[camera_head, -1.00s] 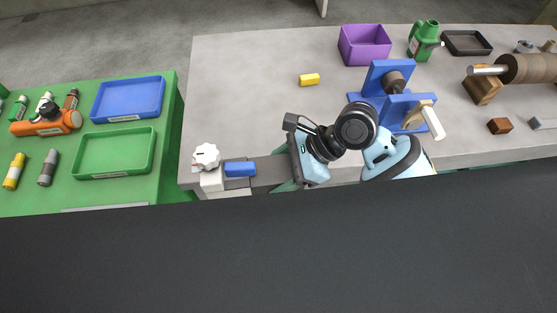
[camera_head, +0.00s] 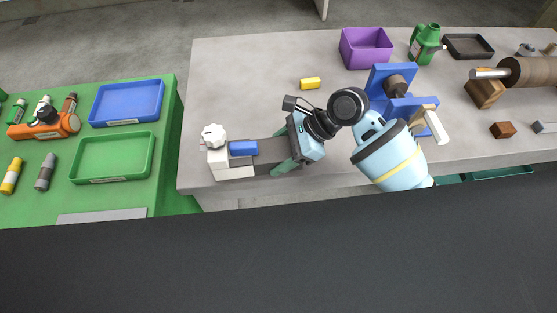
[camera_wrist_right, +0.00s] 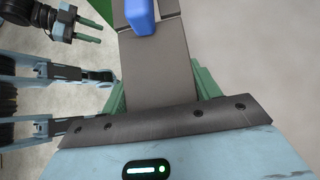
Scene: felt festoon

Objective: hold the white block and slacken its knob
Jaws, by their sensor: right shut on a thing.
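The white block (camera_head: 232,172) is at the left end of a grey bar (camera_head: 269,152), near the front left corner of the grey table. Its white knob (camera_head: 213,135) stands on top, and a blue piece (camera_head: 243,148) is beside the knob. My right gripper (camera_head: 281,153) is shut on the grey bar, to the right of the block. In the right wrist view its green fingers (camera_wrist_right: 160,88) flank the bar (camera_wrist_right: 158,75), with the blue piece (camera_wrist_right: 141,16) ahead; block and knob are out of frame. My left gripper (camera_wrist_right: 89,29) shows there, fingers apart and empty.
A green table (camera_head: 100,195) with trays stands at left. The table's left middle is clear.

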